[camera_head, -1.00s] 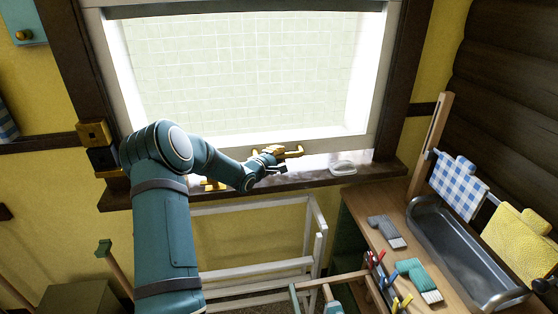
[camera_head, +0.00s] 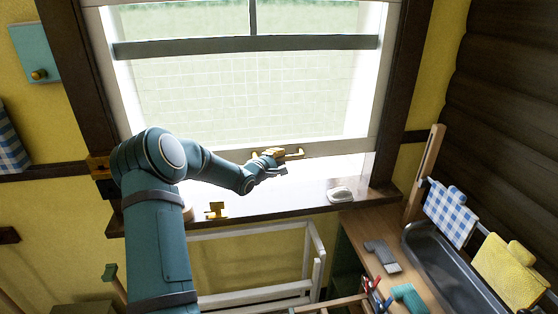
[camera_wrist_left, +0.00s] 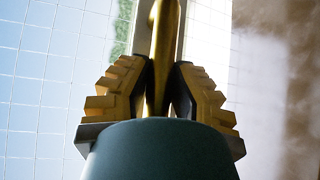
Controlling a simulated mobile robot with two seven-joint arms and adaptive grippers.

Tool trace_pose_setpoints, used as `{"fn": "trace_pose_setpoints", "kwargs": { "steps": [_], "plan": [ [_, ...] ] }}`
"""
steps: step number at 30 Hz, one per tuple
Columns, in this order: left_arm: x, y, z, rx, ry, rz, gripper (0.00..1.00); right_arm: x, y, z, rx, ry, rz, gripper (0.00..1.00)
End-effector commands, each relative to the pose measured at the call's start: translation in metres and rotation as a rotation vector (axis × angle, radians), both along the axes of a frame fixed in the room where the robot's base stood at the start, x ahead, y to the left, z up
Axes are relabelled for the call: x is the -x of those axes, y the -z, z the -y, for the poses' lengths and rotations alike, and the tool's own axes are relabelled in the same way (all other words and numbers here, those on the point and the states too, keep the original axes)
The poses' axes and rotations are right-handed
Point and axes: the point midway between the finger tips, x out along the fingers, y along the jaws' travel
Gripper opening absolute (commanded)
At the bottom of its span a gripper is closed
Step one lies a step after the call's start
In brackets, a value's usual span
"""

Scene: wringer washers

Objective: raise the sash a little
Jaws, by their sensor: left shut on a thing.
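The sash (camera_head: 345,147) is a pale-framed window pane in the dark window frame. Its bottom rail stands above the sill (camera_head: 300,199), with a bright gap between them. A gold handle (camera_head: 294,155) is on the bottom rail. My left gripper (camera_head: 274,156) is shut on this handle near its middle. In the left wrist view, the yellow stepped fingers of the left gripper (camera_wrist_left: 161,85) press on both sides of the gold handle (camera_wrist_left: 164,40). My right gripper is not in view.
A small gold fitting (camera_head: 216,210) and a pale dish-like object (camera_head: 340,195) sit on the sill. A white rack (camera_head: 255,265) stands below. At right are a wooden counter (camera_head: 372,236), a metal basin (camera_head: 440,270), and blue-checked (camera_head: 450,215) and yellow (camera_head: 510,272) cloths.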

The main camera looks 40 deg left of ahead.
Motion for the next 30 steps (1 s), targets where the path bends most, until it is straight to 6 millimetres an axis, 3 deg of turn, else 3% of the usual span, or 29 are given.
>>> {"fn": "trace_pose_setpoints", "kwargs": {
  "steps": [2,3,13,17,30],
  "plan": [
    [-0.002,-0.006,0.0,-0.003,-0.001,0.013,0.0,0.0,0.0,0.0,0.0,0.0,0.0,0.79],
    [-0.002,-0.006,0.0,-0.003,-0.001,0.013,0.38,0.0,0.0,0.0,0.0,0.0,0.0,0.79],
    [0.0,-0.002,0.0,-0.001,0.0,0.003,0.39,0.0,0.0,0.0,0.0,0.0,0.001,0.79],
    [0.01,-0.003,0.0,-0.002,-0.001,0.003,0.39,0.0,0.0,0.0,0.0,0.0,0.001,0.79],
    [0.091,-0.015,0.009,-0.004,-0.001,0.003,0.39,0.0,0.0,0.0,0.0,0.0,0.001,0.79]
  ]
}}
